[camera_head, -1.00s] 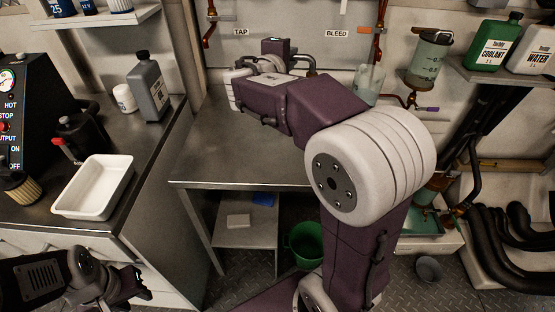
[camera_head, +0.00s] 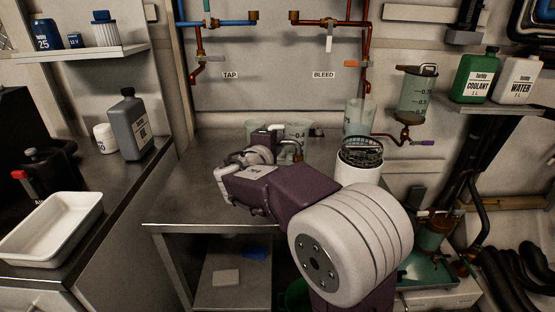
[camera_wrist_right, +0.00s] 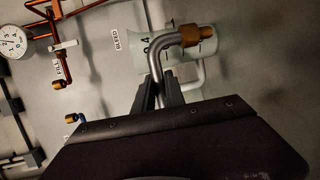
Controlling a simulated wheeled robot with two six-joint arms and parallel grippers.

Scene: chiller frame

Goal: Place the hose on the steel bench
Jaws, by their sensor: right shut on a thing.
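A grey bent hose with a brass end fitting (camera_wrist_right: 190,38) is between the fingers of my right gripper (camera_wrist_right: 160,92) in the right wrist view. My right gripper is shut on it. In the head view the hose's brass end (camera_head: 297,147) shows just beyond my right gripper (camera_head: 268,140), over the back of the steel bench (camera_head: 195,180). My own wrist and forearm hide much of the hose and bench. I cannot tell whether the hose touches the bench. My left gripper is not in view.
Clear measuring beakers (camera_head: 300,130) stand behind the hose. A white canister (camera_head: 360,168) with a dark open top stands to the right, near a clear jug (camera_head: 358,118). Copper pipework runs along the back wall. The bench's left front is bare.

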